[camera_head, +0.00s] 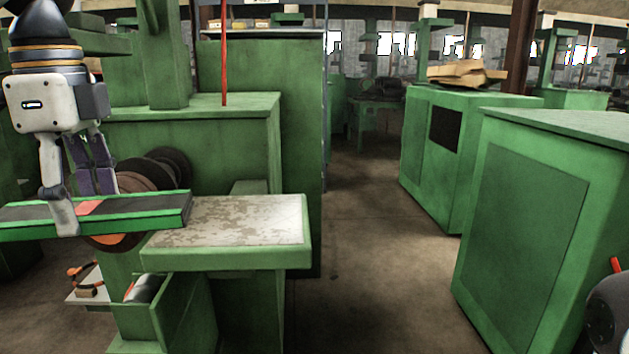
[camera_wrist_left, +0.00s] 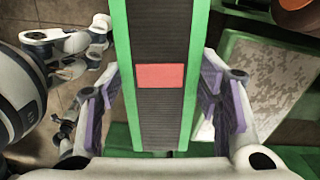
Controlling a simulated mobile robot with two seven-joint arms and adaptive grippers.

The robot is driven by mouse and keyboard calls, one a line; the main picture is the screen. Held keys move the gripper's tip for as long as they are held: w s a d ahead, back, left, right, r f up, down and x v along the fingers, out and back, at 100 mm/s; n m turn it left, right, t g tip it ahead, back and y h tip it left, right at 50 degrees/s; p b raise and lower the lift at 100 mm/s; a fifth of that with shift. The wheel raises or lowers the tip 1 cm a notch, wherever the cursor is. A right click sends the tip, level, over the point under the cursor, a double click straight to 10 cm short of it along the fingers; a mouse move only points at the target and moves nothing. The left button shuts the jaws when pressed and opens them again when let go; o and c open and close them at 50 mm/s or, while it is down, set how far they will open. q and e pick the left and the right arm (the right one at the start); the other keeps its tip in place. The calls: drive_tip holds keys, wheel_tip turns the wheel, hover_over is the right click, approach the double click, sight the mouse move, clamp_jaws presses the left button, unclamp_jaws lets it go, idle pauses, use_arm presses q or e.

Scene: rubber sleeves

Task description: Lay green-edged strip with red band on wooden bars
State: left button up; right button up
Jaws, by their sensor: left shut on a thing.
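The green-edged strip (camera_head: 140,207) is long, with a dark ribbed top and a red band (camera_head: 90,208) across it. My left gripper (camera_head: 84,205) is shut on its two long edges at the band, holding it roughly level in the air. In the left wrist view, the strip (camera_wrist_left: 163,110) runs between the fingers of my left gripper (camera_wrist_left: 160,78), with the red band between the fingertips. The strip's right end is close to the left edge of a worn grey tabletop. I cannot make out wooden bars in either view.
The green-rimmed table (camera_head: 235,222) has a bare, worn top. An open green box (camera_head: 180,310) is below it, and brown discs (camera_head: 150,172) are behind the strip. Green cabinets (camera_head: 540,220) stand at the right, with clear floor (camera_head: 370,240) between.

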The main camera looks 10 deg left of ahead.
sight(139, 227)
use_arm(q)
drive_tip(key=w+d+f, duration=0.1)
drive_tip(key=w+d+f+n, duration=0.1)
drive_tip(key=d+f, duration=0.1)
drive_tip(key=w+d+f+n, duration=0.1)
drive_tip(key=shift+d+f, duration=0.25)
drive_tip(key=shift+f, duration=0.15)
drive_tip(key=s+d+f+n, duration=0.2)
drive_tip(key=d+f+n, duration=0.3)
drive_tip(key=f, duration=0.5)
drive_tip(key=s+d+f+n, duration=0.2)
drive_tip(key=d+f+n, duration=0.3)
drive_tip(key=f, duration=0.6)
drive_tip(key=shift+s+d+f+n, duration=0.15)
drive_tip(key=shift+s+d+n, duration=0.15)
drive_tip(key=shift+n, duration=0.6)
